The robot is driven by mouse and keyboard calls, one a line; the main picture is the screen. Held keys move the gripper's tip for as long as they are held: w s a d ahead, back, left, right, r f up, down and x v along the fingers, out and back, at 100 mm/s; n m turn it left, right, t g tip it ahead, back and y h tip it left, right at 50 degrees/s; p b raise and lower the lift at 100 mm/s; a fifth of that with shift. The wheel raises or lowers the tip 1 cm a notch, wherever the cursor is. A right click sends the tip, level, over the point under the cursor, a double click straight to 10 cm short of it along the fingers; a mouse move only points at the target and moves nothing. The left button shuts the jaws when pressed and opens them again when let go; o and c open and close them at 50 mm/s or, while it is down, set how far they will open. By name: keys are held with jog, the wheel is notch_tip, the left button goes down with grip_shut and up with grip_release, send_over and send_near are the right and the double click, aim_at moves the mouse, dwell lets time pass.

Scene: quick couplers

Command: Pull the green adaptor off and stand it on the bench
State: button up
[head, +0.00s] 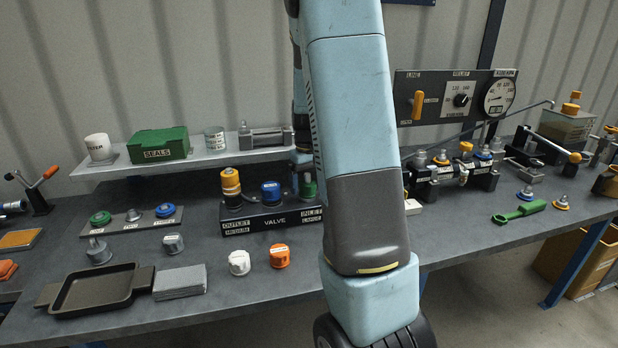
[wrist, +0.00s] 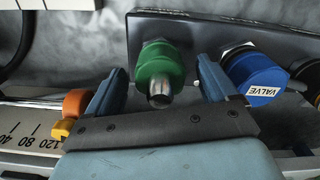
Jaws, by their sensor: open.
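The green adaptor (wrist: 160,66) stands on the dark valve block (wrist: 205,32), its bare metal nose facing the wrist camera. In the head view its green body (head: 308,188) shows at the right end of the block (head: 262,221), partly hidden by my arm. My gripper (wrist: 160,76) is open, with one blue-grey finger on each side of the adaptor. Gaps show between fingers and adaptor, so it is not gripped. A blue coupler (wrist: 255,76) stands close beside the right finger in the wrist view.
A yellow-and-orange coupler (head: 231,188) stands at the block's left end. A shelf (head: 205,158) runs behind. White (head: 239,262) and orange (head: 279,256) caps stand in front of the block. Bare bench lies left of the white cap, near the grey pad (head: 179,282).

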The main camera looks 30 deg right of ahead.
jog(key=c, duration=1.2)
jog(key=shift+c, duration=0.2)
jog(key=shift+r, duration=0.15)
jog(key=shift+r, duration=2.05)
jog(key=shift+w+r, duration=0.1)
jog(key=shift+r, duration=1.85)
